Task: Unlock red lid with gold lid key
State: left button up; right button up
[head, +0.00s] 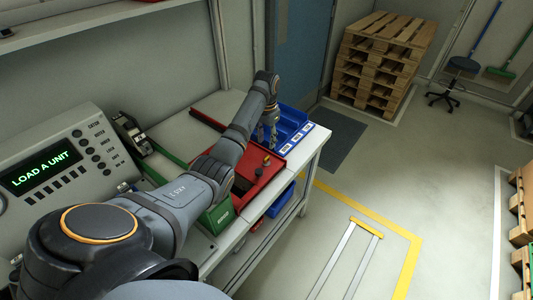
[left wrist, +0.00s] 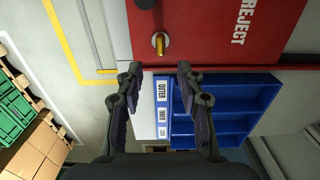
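The red lid (head: 246,192) lies flat on the bench in the head view, partly hidden behind my left arm. It also fills the top of the left wrist view (left wrist: 220,30), where it carries the white word REJECT. The gold lid key (left wrist: 159,43) stands up from the lid near its edge, beside a dark round knob (left wrist: 146,3). The key shows small in the head view (head: 266,160). My left gripper (left wrist: 157,72) is open, with nothing between its fingers. Its tips are near the lid's edge, apart from the key. My right gripper is not in view.
A blue divided bin (head: 294,127) with white labels sits beside the lid at the bench end. A control panel (head: 60,165) reading LOAD A UNIT stands at left. A green box (head: 217,216) is near the bench's front edge. The floor at right is open; stacked pallets (head: 380,60) stand behind.

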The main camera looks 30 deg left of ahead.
aim_at(266, 157)
pick_arm(q)
notch_tip(266, 157, down, 4)
jog(key=shift+s+r+p, duration=0.15)
jog(key=shift+r+p, duration=0.05)
jog(key=shift+p, duration=0.15)
jog(key=f, duration=0.4)
jog(key=shift+w+a+f, duration=0.1)
jog(key=shift+w+f, duration=0.2)
jog(key=shift+f, duration=0.35)
jog(key=shift+s, duration=0.1)
jog(key=shift+f, duration=0.1)
jog(key=shift+c, duration=0.6)
grip_shut()
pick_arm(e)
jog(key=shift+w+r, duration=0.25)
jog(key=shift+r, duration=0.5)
